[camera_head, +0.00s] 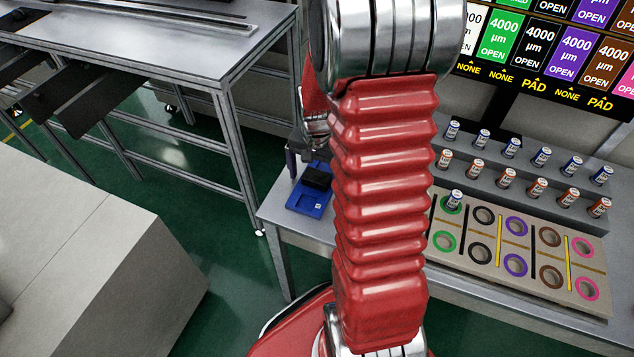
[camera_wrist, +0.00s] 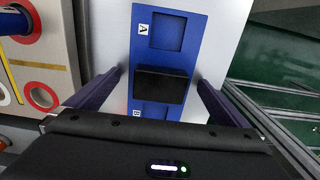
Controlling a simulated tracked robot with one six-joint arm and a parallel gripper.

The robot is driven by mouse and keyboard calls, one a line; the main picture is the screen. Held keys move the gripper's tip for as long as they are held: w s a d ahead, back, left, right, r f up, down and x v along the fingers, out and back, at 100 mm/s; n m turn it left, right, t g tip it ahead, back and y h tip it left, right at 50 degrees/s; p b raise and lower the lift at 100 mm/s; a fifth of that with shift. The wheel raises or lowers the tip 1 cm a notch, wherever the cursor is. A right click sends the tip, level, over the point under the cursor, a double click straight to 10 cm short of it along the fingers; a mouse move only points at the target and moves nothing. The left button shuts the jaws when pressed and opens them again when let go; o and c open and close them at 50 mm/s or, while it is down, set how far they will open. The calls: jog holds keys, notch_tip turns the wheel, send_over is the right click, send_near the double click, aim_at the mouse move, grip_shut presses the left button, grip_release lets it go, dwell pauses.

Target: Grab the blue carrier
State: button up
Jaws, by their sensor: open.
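The blue carrier (camera_head: 304,200) is a flat blue plate with a black block (camera_head: 317,177) on it, lying near the left end of the workbench. In the wrist view the carrier (camera_wrist: 178,22) shows a square recess and the labels A and B, with the black block (camera_wrist: 161,88) across its middle. My gripper (camera_wrist: 160,84) is open, with one dark finger on each side of the carrier and block. A gap shows between each finger and the block. In the head view my gripper (camera_head: 293,165) is beside the carrier, partly hidden by my red arm.
A board (camera_head: 453,262) with coloured rings stands right of my arm, with one can on it. Several blue and orange cans (camera_head: 541,156) stand in rows behind it. A screen (camera_head: 555,50) is at the back right. The bench edge (camera_head: 276,243) is close to the carrier.

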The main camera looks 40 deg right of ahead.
jog(key=shift+c, duration=0.3)
jog(key=c, duration=1.5)
